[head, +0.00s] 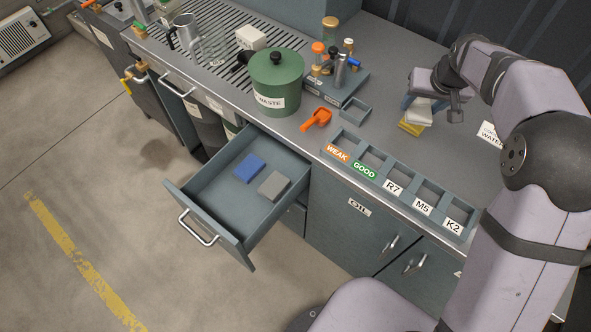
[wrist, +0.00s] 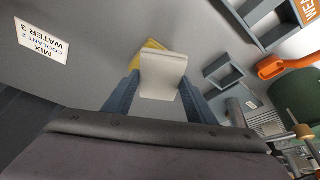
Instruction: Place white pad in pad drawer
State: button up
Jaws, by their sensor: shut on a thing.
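The white pad (head: 418,111) is held in my gripper (head: 428,103) over the back right of the counter. In the wrist view the white pad (wrist: 162,74) sits between the two blue-grey fingers of my gripper (wrist: 158,92). A yellow pad (head: 410,128) lies on the counter just below it; it also shows behind the white pad in the wrist view (wrist: 151,45). I cannot tell whether the white pad touches the yellow one. The pad drawer (head: 203,209) is pulled open at the front, with a blue pad (head: 249,168) and a grey pad (head: 273,186) inside.
A labelled compartment tray (head: 400,190) runs along the counter's front edge. The drawer's left part is bare.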

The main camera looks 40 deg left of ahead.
jog(key=s+a+n+g+b, duration=0.1)
jog(key=s+a+n+b, duration=0.1)
jog(key=s+a+n, duration=0.1)
jog(key=s+a+f+n+g+y+b, duration=0.1)
jog(key=s+a+n, duration=0.2)
jog(key=a, duration=0.3)
jog(key=s+a+f+n+y+b, duration=0.1)
jog(key=s+a+n+b, duration=0.1)
jog(key=s+a+n, duration=0.1)
jog(key=shift+s+a+f+n+g+b, duration=0.1)
jog(key=shift+a+n+g+b, duration=0.1)
jog(key=shift+a, duration=0.25)
jog(key=shift+s+a+n+g+b, duration=0.1)
jog(key=shift+a+g, duration=0.1)
jog(key=shift+a, duration=0.25)
jog(key=s+a+r+n+g+b, duration=0.1)
jog(key=s+a+n+g+b, duration=0.35)
jog(key=s+a+n, duration=0.65)
jog(key=n+g+h+b, duration=0.1)
jog(key=n+h+b, duration=0.25)
jog(key=n, duration=0.65)
send_over(234, 212)
jog(key=w, duration=0.2)
notch_tip(234, 212, down, 15)
jog(key=shift+h, duration=0.25)
jog(key=shift+s+f+p, duration=0.2)
jog(key=shift+f+p, duration=0.65)
jog(key=shift+f, duration=4.3)
jog(key=shift+f, duration=0.15)
jog(key=o, duration=1.1)
